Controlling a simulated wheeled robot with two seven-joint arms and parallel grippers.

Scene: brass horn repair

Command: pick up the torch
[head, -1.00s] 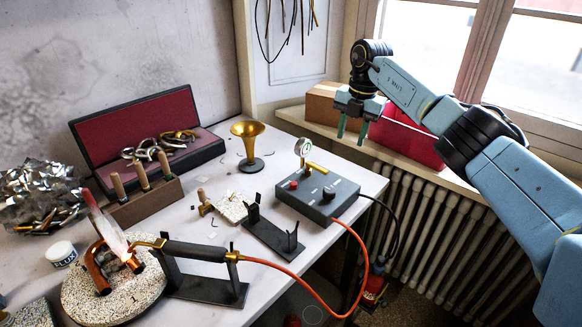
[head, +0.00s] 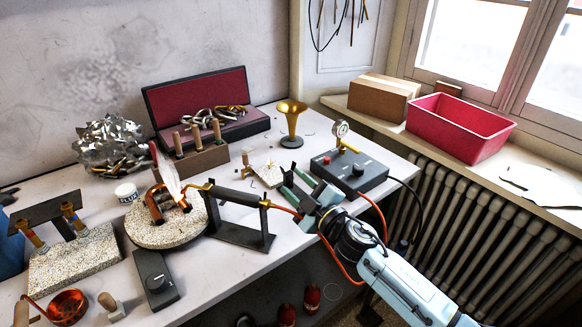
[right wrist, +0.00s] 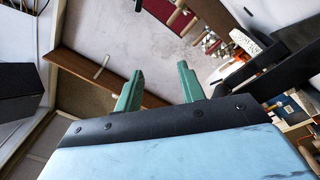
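The torch (head: 236,197) has a dark handle, brass fittings and an orange hose. It lies across a black stand (head: 240,233), its nozzle pointing left with a pale flame (head: 166,174) at the bent copper pipe (head: 155,205). My right gripper (head: 289,178) is over the bench just right of the torch's hose end, not touching the handle. Its green fingers are apart and empty; they also show spread in the right wrist view (right wrist: 160,80). My left gripper is out of view.
A control box with gauge (head: 350,172) stands right of my gripper, a brass horn bell (head: 291,122) behind it. A wooden block with handled tools (head: 200,159) is behind the torch. A red bin (head: 460,126) and cardboard box (head: 380,99) sit on the sill.

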